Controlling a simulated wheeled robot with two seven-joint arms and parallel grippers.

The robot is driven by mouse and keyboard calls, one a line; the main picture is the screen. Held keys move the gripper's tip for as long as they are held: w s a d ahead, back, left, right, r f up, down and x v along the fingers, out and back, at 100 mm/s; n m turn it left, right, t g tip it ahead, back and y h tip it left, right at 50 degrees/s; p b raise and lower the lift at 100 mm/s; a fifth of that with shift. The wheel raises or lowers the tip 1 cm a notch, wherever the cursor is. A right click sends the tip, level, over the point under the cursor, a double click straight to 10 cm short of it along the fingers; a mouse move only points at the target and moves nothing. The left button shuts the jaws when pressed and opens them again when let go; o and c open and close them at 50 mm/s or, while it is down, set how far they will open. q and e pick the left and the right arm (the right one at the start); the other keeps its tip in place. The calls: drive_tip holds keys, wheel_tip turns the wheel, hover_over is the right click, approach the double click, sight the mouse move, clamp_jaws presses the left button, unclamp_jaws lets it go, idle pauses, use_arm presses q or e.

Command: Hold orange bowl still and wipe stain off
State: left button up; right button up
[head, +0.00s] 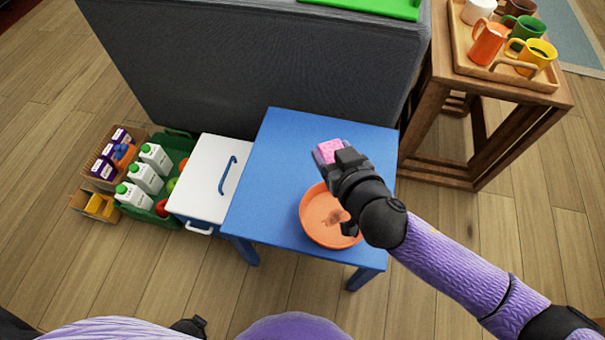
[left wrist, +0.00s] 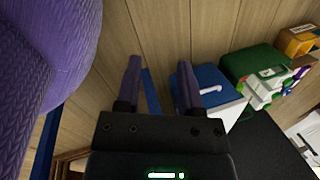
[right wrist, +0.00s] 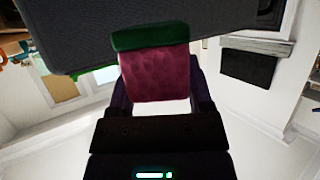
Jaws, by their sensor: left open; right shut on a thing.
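The orange bowl (head: 311,232) stands upright near the front right of the blue table (head: 270,180). A brownish stain (head: 337,216) shows inside it, and my right gripper and forearm hide part of its right side. My right gripper (head: 338,160) is shut on a pink sponge (head: 329,150), held above the table beyond the bowl. In the right wrist view the sponge (right wrist: 160,75) shows a green layer at its end. My left gripper (left wrist: 157,80) is open and empty, away from the bowl, over the floor side in its wrist view.
A white-topped cabinet with a blue handle (head: 228,174) adjoins the table at left. Beyond it are a green crate (head: 183,143) with cartons and fruit. A grey panel (head: 270,55) stands behind the table. A wooden stand at right bears a tray (head: 460,50) of mugs.

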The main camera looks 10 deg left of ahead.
use_arm(q)
drive_tip(key=w+a+r+t+y, duration=0.15)
drive_tip(key=w+r, duration=0.25)
drive_tip(key=w, duration=0.6)
drive_tip(key=w+a+r+t+y, duration=0.1)
drive_tip(key=w+a+r+t, duration=0.2)
drive_tip(key=w, duration=0.7)
drive_tip(key=w+d+r+n+t+y, duration=0.1)
drive_tip(key=w+r+n+t+y, duration=0.1)
drive_tip(key=w+r, duration=0.6)
wheel_tip(320, 180, up, 9)
drive_tip(key=n+g+h, duration=0.2)
drive_tip(key=g+h, duration=0.5)
drive_tip(key=h, duration=0.2)
hover_over(302, 209)
drive_tip(key=a, duration=0.1)
drive_tip(key=shift+t, duration=0.25)
drive_tip(key=f, duration=0.7)
drive_tip(key=d+f, duration=0.1)
drive_tip(key=f, duration=0.3)
drive_tip(key=shift+d+f, duration=0.1)
drive_tip(key=shift+f, duration=0.05)
clamp_jaws()
